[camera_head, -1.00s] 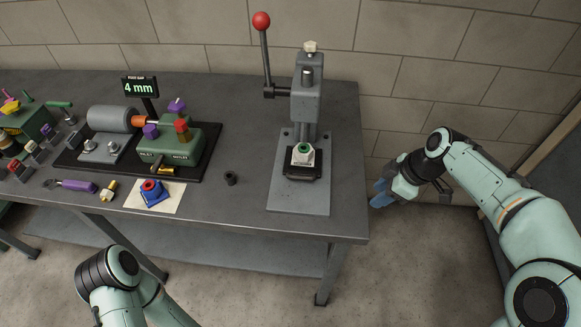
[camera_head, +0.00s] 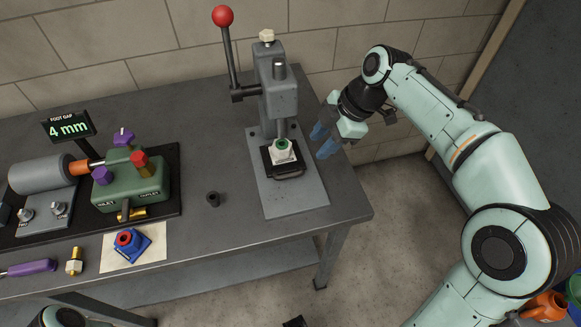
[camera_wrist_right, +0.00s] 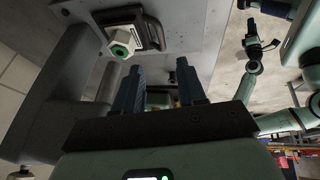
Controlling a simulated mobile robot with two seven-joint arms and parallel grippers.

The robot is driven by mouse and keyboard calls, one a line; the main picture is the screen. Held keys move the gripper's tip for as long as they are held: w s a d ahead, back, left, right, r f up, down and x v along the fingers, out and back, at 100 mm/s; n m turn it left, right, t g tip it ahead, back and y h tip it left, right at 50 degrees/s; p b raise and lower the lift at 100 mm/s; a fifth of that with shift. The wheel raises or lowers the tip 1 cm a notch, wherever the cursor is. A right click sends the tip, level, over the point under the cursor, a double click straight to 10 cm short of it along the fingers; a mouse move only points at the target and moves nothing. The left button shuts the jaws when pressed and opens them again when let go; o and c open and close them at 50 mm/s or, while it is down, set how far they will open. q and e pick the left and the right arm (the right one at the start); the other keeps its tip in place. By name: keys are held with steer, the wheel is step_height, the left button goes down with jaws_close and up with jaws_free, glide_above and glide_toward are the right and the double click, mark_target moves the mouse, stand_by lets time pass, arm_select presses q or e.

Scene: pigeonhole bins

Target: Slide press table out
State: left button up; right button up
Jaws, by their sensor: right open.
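The lever press (camera_head: 278,88) stands on a grey base plate (camera_head: 297,202) near the bench's right end. Its press table (camera_head: 287,173) is a small black slab under the ram; it also shows, with a black handle, in the right wrist view (camera_wrist_right: 152,32). A cream piece with a green ring (camera_head: 283,150) sits on it. My right gripper (camera_head: 322,140) is open and empty, just right of the press table and apart from it. Its two fingers (camera_wrist_right: 160,78) point toward the press in the wrist view. My left gripper (camera_wrist_right: 262,32) appears small there; its jaws are unclear.
The press lever with its red knob (camera_head: 223,16) rises at the back left. The bench's front right corner is bare.

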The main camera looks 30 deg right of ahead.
mark_target(295, 174)
steer(key=b+x, duration=0.1)
steer(key=x, duration=1.1)
steer(key=shift+w+f, duration=0.1)
steer(key=shift+f, duration=0.25)
steer(key=shift+c, duration=0.3)
jaws_close()
